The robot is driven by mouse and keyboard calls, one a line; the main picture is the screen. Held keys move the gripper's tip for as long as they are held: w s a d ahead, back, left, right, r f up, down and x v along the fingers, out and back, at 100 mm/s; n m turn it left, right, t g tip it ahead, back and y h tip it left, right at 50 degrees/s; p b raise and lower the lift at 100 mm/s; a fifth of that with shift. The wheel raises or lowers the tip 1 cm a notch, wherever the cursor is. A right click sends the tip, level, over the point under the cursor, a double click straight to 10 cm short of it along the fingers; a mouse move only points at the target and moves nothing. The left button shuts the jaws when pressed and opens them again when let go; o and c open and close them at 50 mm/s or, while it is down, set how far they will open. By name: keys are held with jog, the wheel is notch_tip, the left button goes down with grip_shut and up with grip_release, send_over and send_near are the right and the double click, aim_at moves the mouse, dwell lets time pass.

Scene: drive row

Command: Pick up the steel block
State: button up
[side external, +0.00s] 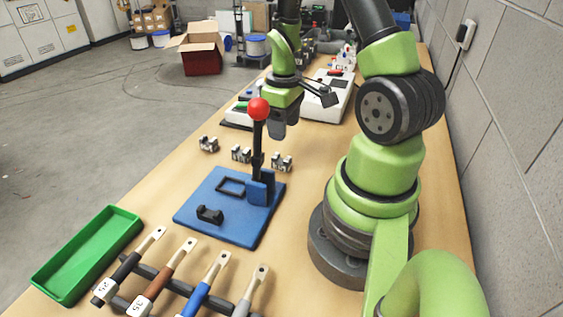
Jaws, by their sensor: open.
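Several small grey metal blocks with dark parts stand in a row on the wooden table: a left one (208,144), a middle one (241,154) and a right one (281,162). I cannot tell which is the steel block. My gripper (279,129) is open and points down above the table, beyond the row. It appears in the picture just above the right block, apart from it. The red-knobbed lever partly overlaps my gripper, and nothing shows between the fingers.
A blue plate (237,224) carries an upright lever with a red knob (259,109) and a small black piece (210,214). A green tray (85,258) and several handled tools (205,285) lie at the front. White devices (328,98) stand behind my gripper.

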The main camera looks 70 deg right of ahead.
aim_at(283, 159)
notch_tip(283, 159, down, 4)
jog(key=shift+a+f, duration=0.15)
jog(key=shift+f, duration=1.2)
jog(key=shift+a+f, duration=0.15)
jog(key=shift+f, duration=1.2)
grip_shut()
jog(key=shift+r, duration=0.1)
